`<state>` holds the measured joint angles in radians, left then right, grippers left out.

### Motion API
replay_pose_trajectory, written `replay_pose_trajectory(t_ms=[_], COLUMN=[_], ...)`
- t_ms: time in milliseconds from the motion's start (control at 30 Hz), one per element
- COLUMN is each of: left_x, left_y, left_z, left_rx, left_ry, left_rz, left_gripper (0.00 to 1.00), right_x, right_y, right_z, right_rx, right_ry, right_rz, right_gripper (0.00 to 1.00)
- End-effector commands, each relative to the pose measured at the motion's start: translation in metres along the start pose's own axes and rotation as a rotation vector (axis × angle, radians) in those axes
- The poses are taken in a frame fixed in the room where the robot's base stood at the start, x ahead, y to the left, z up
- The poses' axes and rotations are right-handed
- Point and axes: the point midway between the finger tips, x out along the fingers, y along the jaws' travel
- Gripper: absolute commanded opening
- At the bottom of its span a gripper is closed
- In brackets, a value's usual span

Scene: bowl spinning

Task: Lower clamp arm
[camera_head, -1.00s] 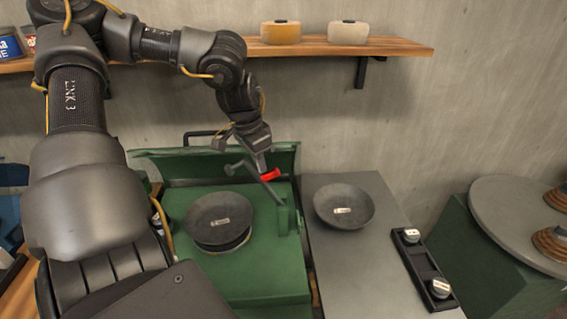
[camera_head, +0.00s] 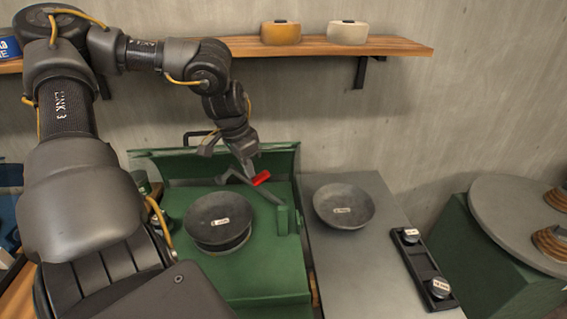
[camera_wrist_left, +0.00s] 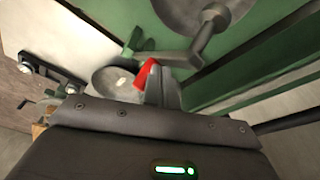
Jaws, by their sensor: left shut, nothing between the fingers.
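The clamp arm (camera_head: 266,192) is a thin grey bar with a red grip (camera_head: 261,178), hinged on a green post at the right of the green machine (camera_head: 265,265). It slants up and left above the bowl on the machine (camera_head: 219,215). My left gripper (camera_head: 250,174) is shut with nothing between its fingers, its tips right beside the red grip. In the left wrist view the red grip (camera_wrist_left: 147,73) shows against the fingers (camera_wrist_left: 160,90); whether they touch I cannot tell. My right gripper is not in view.
A second dark bowl (camera_head: 344,205) lies on the grey counter (camera_head: 350,270) to the right, beside a black panel with two knobs (camera_head: 426,270). The machine's raised green back wall (camera_head: 215,165) stands behind the clamp arm. A wooden shelf (camera_head: 330,46) hangs above.

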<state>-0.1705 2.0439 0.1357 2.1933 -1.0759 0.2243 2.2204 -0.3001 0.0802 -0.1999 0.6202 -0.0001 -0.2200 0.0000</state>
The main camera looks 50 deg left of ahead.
Motion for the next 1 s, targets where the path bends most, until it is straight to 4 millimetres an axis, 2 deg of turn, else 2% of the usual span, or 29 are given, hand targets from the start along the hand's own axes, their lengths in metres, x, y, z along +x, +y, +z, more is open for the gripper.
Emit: replay_pose_trajectory(t_ms=[300,600,1000], left_x=[0.009,0.012,0.025], left_y=[-0.008,-0.011,-0.019], left_z=[0.017,0.022,0.039], left_rx=[-0.003,-0.001,0.0], left_ry=[0.0,0.0,0.001], left_rz=[0.002,0.001,0.002], left_gripper=[0.0,0.0,0.0], right_x=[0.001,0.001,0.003], right_y=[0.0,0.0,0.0], right_z=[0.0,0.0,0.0], right_rx=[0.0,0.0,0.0], right_ry=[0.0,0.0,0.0], right_rz=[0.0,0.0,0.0], right_gripper=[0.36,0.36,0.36])
